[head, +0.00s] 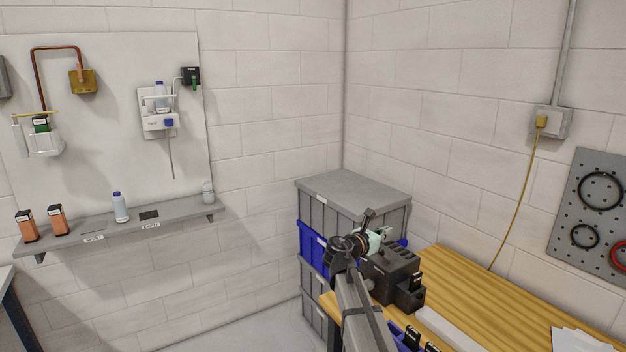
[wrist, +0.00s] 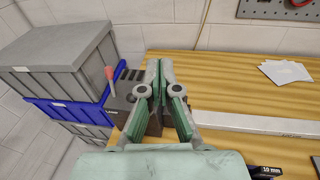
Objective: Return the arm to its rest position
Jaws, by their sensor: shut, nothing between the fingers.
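My gripper (wrist: 159,68) is shut and empty in the wrist view. Its green-padded fingers meet over the wooden bench (wrist: 210,62), in front of a dark block-like device (wrist: 128,90). In the head view my arm reaches up from the bottom centre. The small pale-green part of my gripper (head: 375,242) shows beside the dark device (head: 392,275), partly hidden by my wrist. I cannot tell the exact gap between gripper and device.
Stacked grey and blue crates (head: 352,190) stand in the corner, left of the bench (head: 500,300). A shelf (head: 120,225) with bottles and orange containers hangs on the left wall. A pale bar (wrist: 262,124) and papers (wrist: 285,72) lie on the bench. A pegboard (head: 595,215) hangs at right.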

